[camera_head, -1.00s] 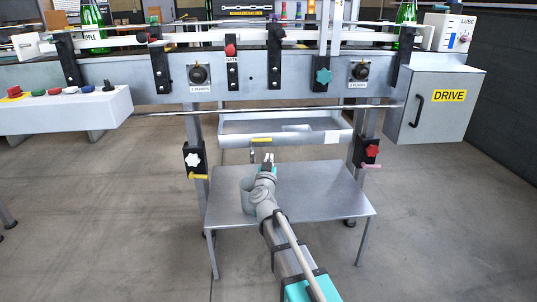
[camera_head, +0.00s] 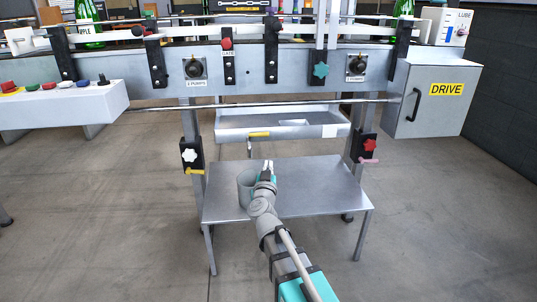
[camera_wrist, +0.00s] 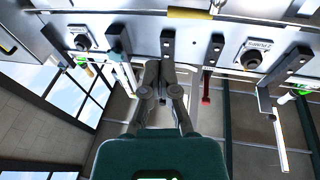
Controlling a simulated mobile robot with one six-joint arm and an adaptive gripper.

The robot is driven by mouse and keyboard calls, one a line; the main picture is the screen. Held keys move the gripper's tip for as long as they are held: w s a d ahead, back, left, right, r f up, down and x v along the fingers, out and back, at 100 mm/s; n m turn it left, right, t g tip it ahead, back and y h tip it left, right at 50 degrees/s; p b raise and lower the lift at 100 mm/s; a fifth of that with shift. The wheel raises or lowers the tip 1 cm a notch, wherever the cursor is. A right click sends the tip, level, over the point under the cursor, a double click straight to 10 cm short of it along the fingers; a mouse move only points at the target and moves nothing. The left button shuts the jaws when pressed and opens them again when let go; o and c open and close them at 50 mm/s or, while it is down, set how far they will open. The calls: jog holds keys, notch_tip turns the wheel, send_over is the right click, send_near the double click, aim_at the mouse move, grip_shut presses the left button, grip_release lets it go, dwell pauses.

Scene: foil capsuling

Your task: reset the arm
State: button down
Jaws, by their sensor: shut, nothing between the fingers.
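My gripper (camera_head: 267,166) is in the middle of the head view, in front of the machine and over the low metal table (camera_head: 320,180). Its two fingers are together with nothing between them. The fingers also show in the wrist view (camera_wrist: 160,75), pointing away from the camera toward the machine's underside and knobs. The arm reaches up from the bottom of the head view.
A grey DRIVE box (camera_head: 435,105) is at right and a button panel (camera_head: 60,107) at left. Green bottles (camera_head: 88,22) stand on the conveyor. The floor around the table is clear.

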jog(key=shift+r, duration=0.1)
jog(key=s+d+f+n+g+y+p, duration=0.55)
jog(key=s+f+g+p, duration=0.25)
jog(key=s+g+p, duration=0.4)
jog(key=s+d+m+g+h+p, duration=0.35)
jog(key=s+d+g, duration=0.45)
jog(key=s+d, duration=0.3)
notch_tip(320, 180, up, 38)
jog(key=p, duration=3.7)
jog(key=shift+m, duration=0.4)
